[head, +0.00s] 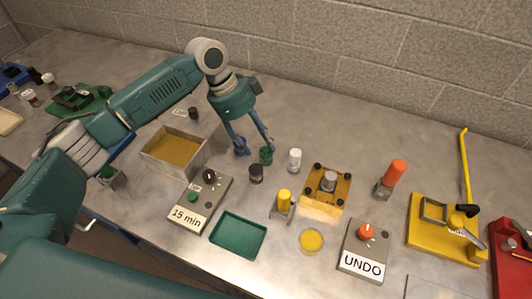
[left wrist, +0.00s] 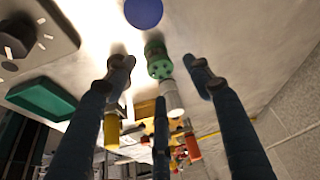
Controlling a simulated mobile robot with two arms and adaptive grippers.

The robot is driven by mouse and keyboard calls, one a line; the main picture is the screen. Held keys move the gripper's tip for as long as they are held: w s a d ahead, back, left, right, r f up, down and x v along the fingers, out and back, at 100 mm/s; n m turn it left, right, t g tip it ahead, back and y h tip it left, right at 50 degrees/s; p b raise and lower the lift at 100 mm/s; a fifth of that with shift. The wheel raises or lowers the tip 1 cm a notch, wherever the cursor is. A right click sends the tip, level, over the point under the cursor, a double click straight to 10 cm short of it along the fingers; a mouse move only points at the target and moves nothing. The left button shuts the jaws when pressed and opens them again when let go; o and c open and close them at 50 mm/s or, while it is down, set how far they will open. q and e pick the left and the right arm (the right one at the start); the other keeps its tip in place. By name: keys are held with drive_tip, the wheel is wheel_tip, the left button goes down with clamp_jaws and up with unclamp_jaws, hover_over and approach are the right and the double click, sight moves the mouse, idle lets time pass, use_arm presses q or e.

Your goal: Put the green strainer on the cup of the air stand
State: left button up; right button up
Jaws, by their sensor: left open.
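The green strainer (head: 266,155) is a small green cylinder with holes in its end, standing on the grey bench. It also shows in the left wrist view (left wrist: 158,60). My left gripper (head: 255,150) points down at it, open, with its fingers on either side; the wrist view shows gaps between the fingers (left wrist: 159,70) and the strainer. I cannot tell which thing is the air stand. Small stands carry a yellow cylinder (head: 284,198), an orange cylinder (head: 396,172) and a green part (head: 107,171). My right gripper is not in view.
A dark cylinder (head: 256,173) and a white one (head: 295,159) stand close to the strainer. Around are a box with a yellow inside (head: 205,158), a green tray (head: 238,235), a 15 min timer (head: 187,217), a yellow block (head: 318,205) and an UNDO box (head: 363,266).

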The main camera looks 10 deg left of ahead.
sight(266, 151)
use_arm(q)
drive_tip(key=shift+p+x, duration=0.35)
drive_tip(key=shift+x, duration=1.4)
drive_tip(key=shift+d+r, duration=0.1)
drive_tip(key=shift+d, duration=0.05)
drive_tip(key=c, duration=1.2)
clamp_jaws()
drive_tip(key=shift+r, duration=0.1)
